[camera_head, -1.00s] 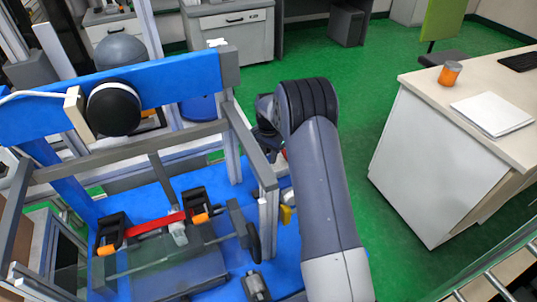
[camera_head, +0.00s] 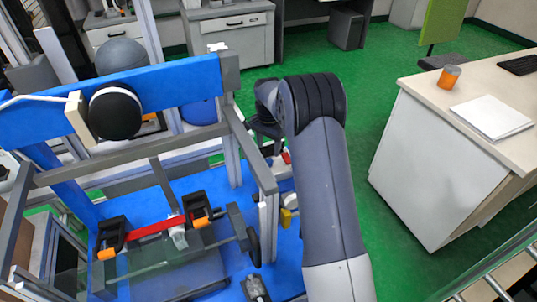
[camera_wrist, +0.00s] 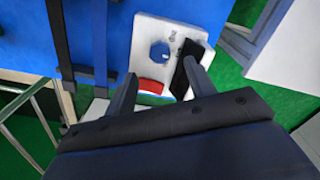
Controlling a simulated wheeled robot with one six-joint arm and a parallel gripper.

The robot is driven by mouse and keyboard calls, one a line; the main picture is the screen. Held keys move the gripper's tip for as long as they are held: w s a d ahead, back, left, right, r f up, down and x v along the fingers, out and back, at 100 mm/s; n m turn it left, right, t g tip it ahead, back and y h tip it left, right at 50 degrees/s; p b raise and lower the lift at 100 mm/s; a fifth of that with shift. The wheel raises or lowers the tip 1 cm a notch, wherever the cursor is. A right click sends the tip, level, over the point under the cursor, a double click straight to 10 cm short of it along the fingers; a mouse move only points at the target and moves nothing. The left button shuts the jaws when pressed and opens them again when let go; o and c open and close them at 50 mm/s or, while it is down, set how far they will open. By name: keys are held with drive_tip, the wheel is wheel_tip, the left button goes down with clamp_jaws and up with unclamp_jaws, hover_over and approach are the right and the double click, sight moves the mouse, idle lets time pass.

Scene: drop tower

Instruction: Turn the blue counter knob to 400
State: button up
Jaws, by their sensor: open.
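The blue counter knob (camera_wrist: 160,52) sits on a white panel (camera_wrist: 147,28) in the upper middle of the wrist view. It looks like a faceted knob with a small pale mark; I cannot read any number. A red part (camera_wrist: 153,86) is on the panel below the knob. My gripper (camera_wrist: 159,69) is open and empty, its two dark fingers spread to either side below the knob. I see no contact between fingers and knob. In the head view my arm covers most of the gripper, and I cannot make out the knob there.
A white counter (camera_head: 437,165) stands at the right. Green floor (camera_head: 385,75) lies open between.

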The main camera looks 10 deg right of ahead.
sight(268, 160)
drive_tip(key=shift+r, duration=2.35)
drive_tip(key=shift+f, duration=0.15)
wheel_tip(268, 160, down, 11)
drive_tip(key=shift+r, duration=0.25)
